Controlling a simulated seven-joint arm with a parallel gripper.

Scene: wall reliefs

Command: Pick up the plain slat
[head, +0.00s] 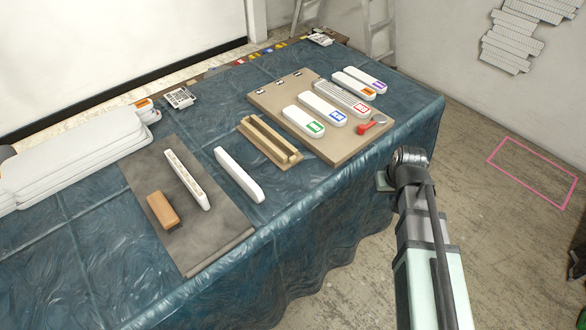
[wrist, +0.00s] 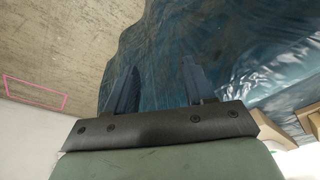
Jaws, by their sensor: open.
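The plain slat (head: 239,175) is a long white bar with rounded ends and no label. It lies on the blue cloth between the grey mat and the wooden rack in the head view. My gripper (wrist: 160,85) is open and empty in the wrist view, with blue cloth behind its two dark fingers. In the head view my arm stands at the table's right front edge, well to the right of the slat, and the fingers are mostly hidden.
The grey mat (head: 205,238) holds a slat with a marked face (head: 187,180) and a brown block (head: 162,211). A wooden rack (head: 270,144) stands right of the plain slat. A tan board (head: 342,147) bears several labelled white slats and a red-handled tool (head: 372,124). White stacked panels (head: 70,160) lie left.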

